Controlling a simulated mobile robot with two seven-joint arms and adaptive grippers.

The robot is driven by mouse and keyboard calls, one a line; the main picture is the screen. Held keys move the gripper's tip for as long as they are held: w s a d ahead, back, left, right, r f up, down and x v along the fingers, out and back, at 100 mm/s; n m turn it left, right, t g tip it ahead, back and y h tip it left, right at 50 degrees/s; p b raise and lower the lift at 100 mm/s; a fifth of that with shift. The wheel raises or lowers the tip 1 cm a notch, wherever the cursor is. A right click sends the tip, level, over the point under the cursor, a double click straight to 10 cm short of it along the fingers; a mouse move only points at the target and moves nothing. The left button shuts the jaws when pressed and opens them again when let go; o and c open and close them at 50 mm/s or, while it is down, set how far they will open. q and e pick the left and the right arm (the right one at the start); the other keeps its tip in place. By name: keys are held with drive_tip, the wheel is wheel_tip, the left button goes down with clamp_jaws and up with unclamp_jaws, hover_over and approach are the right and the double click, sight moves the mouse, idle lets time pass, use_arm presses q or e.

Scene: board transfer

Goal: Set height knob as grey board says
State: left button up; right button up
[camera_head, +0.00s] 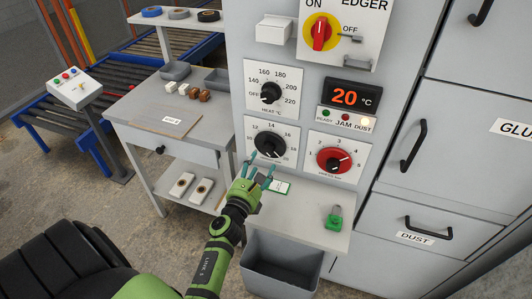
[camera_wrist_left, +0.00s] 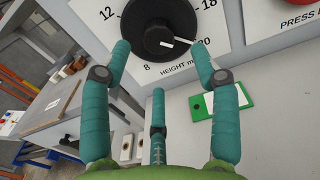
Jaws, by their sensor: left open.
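The black height knob (camera_head: 270,145) sits on a white dial plate marked 12, 14, 16 and 20. In the left wrist view the knob (camera_wrist_left: 160,25) shows large, its white pointer towards the lower right near 20. My left gripper (camera_head: 257,166) is just below and in front of it. In the left wrist view its teal fingers (camera_wrist_left: 162,62) are spread, two reaching up either side of the knob's lower part; contact cannot be told. A flat greyish board (camera_head: 150,124) with a white label lies on the side table; its writing is too small to read. My right gripper is out of view.
A heat knob (camera_head: 270,92) is above and a red press knob (camera_head: 334,160) to the right. A green-edged card (camera_head: 281,187) and green padlock-like item (camera_head: 334,220) are on the ledge (camera_head: 305,208). A grey bin (camera_head: 280,268) stands below.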

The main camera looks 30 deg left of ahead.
sight(266, 153)
use_arm(q)
drive_tip(key=x, duration=0.6)
drive_tip(key=shift+w+a+p, duration=0.1)
drive_tip(key=shift+w+p, duration=0.05)
drive_tip(key=shift+p, duration=0.2)
drive_tip(key=c, duration=1.1)
